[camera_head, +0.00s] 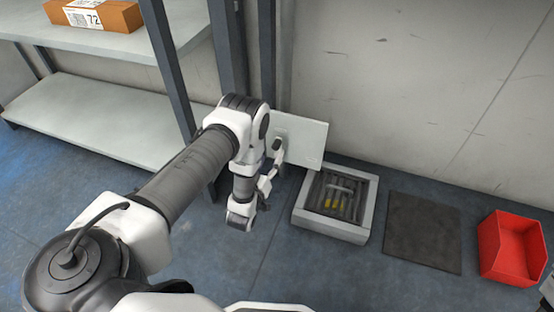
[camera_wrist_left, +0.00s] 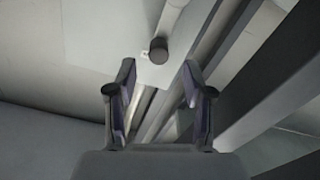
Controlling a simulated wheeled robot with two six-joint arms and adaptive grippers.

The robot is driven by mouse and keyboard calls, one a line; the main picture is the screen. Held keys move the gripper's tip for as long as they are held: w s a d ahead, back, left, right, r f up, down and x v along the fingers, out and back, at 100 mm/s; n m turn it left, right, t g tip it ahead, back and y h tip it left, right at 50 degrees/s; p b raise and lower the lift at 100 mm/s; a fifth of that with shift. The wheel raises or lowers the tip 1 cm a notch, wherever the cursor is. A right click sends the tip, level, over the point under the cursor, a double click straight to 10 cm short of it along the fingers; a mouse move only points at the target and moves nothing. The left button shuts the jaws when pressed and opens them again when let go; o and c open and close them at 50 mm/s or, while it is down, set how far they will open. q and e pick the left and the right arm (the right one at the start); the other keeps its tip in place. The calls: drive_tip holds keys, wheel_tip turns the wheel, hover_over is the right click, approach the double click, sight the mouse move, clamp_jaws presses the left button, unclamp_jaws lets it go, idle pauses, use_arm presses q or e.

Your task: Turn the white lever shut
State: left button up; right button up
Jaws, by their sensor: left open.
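The white lever (camera_wrist_left: 171,18) shows in the wrist view in front of a pale panel (camera_wrist_left: 185,45), with a dark round knob (camera_wrist_left: 158,50) at its near end. My left gripper (camera_wrist_left: 158,78) is open and empty, its two fingers apart below the knob, which lies roughly between them in the picture. I see no contact with the lever. In the head view the white panel (camera_head: 310,140) stands against a dark post, and my left wrist is just in front of it. The fingertips are hard to make out there. My right gripper is out of view.
A shelf (camera_head: 90,120) with an orange box (camera_head: 95,14) stands at the left. On the floor to the right are a pale-framed grate (camera_head: 300,214), a dark mat (camera_head: 423,232) and a red bin (camera_head: 512,250). A wall closes the back; the floor in front is open.

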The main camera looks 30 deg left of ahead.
sight(275, 148)
use_arm(q)
drive_tip(key=b+x, duration=0.3)
drive_tip(key=x, duration=0.4)
drive_tip(key=shift+w+r, duration=0.15)
drive_tip(key=shift+w, duration=0.15)
clamp_jaws()
